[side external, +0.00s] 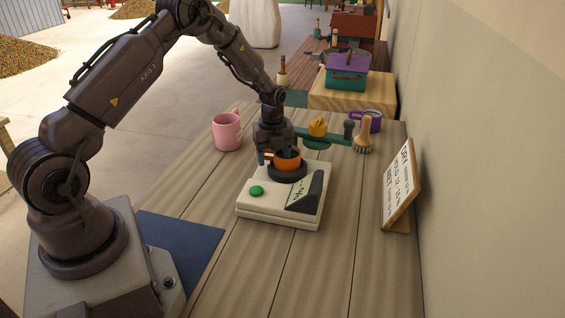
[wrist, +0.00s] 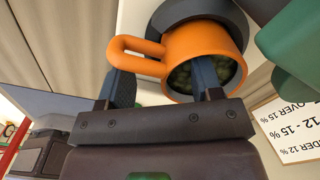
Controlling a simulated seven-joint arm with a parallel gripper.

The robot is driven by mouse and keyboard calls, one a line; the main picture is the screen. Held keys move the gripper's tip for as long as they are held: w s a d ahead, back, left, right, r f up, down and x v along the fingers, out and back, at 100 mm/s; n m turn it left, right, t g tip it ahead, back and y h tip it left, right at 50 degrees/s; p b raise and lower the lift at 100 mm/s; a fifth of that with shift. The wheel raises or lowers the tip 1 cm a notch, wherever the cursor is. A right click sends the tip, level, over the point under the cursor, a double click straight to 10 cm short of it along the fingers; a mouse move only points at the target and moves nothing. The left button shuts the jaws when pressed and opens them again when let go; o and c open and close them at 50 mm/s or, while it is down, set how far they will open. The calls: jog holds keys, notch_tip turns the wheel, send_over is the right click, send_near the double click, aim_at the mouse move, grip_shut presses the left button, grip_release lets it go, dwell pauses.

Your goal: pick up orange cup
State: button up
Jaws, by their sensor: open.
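The orange cup (side external: 287,161) stands upright in the dark round seat on top of the white device (side external: 265,206). In the wrist view the orange cup (wrist: 222,38) holds greenish beans, and its handle points left. My gripper (side external: 275,156) is open and down at the cup. In the wrist view my gripper (wrist: 163,82) has its left finger outside the cup, by the handle, and its right finger over or inside the cup's mouth. The near wall lies between the fingers. I cannot tell whether either finger touches it.
A green-armed tool (side external: 318,140) with a yellow top is just behind the cup. A pink mug (side external: 227,131) stands to the left, a brush (side external: 363,136) and purple cup (side external: 371,121) to the right. A framed sign (side external: 399,187) leans right.

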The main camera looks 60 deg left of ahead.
grip_shut()
jog(key=shift+s+a+r, duration=0.1)
jog(key=shift+a, duration=0.05)
jog(key=shift+r, duration=0.55)
notch_tip(320, 180, up, 2)
jog(key=shift+s+r, duration=0.1)
jog(key=shift+r, duration=0.05)
jog(key=s+d+r, duration=0.6)
jog(key=s+r, duration=0.3)
jog(key=s, duration=0.3)
jog(key=shift+s+r, duration=0.25)
